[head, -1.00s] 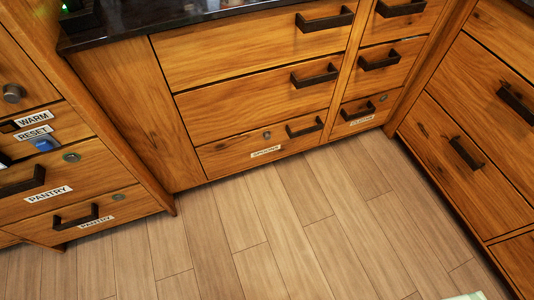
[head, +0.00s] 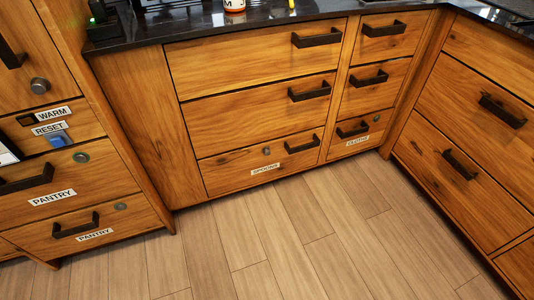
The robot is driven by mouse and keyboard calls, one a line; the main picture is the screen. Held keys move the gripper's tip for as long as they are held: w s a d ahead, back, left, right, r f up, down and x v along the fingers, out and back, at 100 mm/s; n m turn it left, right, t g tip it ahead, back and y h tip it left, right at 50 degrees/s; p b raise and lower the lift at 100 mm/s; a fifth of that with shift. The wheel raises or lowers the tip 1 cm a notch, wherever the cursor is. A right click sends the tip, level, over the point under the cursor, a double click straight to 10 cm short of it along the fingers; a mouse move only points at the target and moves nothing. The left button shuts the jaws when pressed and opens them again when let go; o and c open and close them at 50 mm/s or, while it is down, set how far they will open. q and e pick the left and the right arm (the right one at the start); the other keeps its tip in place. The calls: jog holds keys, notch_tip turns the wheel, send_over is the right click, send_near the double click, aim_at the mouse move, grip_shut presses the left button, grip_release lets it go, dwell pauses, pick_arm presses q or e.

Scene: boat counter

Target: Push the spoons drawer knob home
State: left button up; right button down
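The spoons drawer (head: 228,171) is the bottom drawer of the middle cabinet in the head view, marked by a white SPOONS label (head: 265,169). A small round grey knob (head: 266,151) sits on its front, left of the dark bar handle (head: 302,145). The drawer front looks about flush with the cabinet. How far the knob stands out is too small to tell. Neither of my grippers is in view.
A narrow CLOTHS drawer (head: 355,134) with its own knob adjoins on the right. Pantry drawers (head: 80,232) stand at left under WARM and RESET labels. A dark countertop (head: 200,22) runs above. The wooden floor (head: 300,240) in front is clear.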

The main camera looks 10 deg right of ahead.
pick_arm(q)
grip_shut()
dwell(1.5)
